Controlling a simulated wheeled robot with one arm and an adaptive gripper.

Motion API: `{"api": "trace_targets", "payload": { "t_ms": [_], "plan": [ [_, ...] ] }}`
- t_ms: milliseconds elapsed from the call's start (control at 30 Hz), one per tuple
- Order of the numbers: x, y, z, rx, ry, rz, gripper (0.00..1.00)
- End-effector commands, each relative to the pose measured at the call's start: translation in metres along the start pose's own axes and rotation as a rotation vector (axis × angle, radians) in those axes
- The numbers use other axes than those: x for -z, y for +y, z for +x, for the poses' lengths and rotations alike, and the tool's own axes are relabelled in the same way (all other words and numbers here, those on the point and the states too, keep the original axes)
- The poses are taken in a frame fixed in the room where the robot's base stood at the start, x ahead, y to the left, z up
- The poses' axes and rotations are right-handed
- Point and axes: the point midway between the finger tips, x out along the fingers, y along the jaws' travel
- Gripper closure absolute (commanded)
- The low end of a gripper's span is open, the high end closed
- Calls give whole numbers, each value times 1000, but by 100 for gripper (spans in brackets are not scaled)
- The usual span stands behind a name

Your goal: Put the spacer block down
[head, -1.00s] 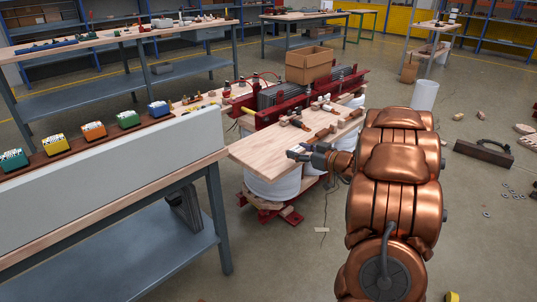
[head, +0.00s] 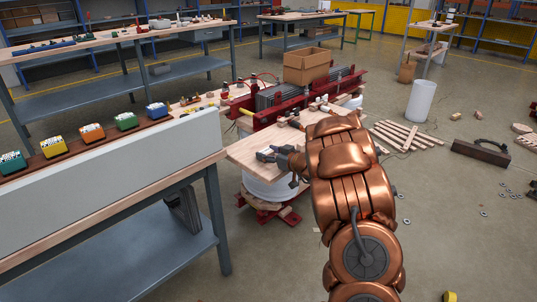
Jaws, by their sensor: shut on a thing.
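My gripper (head: 266,153) is low over the near left part of a pale wooden board (head: 243,147), which rests on white drums (head: 268,190). Its fingers point left and are shut on a small pale piece, taken as the spacer block, mostly hidden between them. I cannot tell whether the block touches the board. My copper arm covers the right part of the board.
Small clamps and blocks (head: 292,121) lie along the board's far edge, before a red-framed stack of plates (head: 275,98) with a cardboard box (head: 306,66) on it. A long workbench (head: 150,185) stands left. Wooden slats (head: 405,135) lie on the floor at right.

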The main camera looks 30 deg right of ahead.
Motion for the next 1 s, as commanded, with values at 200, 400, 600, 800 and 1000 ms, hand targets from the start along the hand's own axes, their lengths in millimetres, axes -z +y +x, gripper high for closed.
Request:
{"api": "trace_targets", "payload": {
  "t_ms": [200, 400, 600, 800, 1000],
  "plan": [
    [-2, 0, 0, -1, 1, -1, 70],
    [-4, 0, 1, -1, 1, -1, 70],
    [-6, 0, 1, -1, 1, 0, 70],
    [-5, 0, 1, -1, 1, 0, 28],
    [-5, 0, 1, -1, 0, 0, 18]
  ]
}}
